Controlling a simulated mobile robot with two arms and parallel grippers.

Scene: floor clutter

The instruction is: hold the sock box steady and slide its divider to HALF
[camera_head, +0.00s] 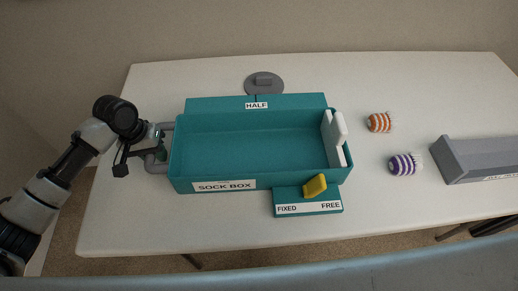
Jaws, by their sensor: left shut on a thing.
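The teal sock box (215,178) sits on the white table, with a "SOCK BOX" label on its front wall. Its white divider (334,138) stands near the box's right end. A "HALF" label (257,105) is on the back ledge, near the middle of the box's length. A yellow lever (315,186) is on a teal front plate marked "FIXED" at left and "FREE" at right; it leans between the two words. My left gripper (160,146) is shut at the grey handle (158,167) on the box's left end. My right gripper is not in view.
An orange-striped sock roll (380,122) and a purple-striped one (403,164) lie right of the box. A grey tray (470,165) is at the far right. A grey round base (264,82) stands behind the box. The box's inside looks empty left of the divider.

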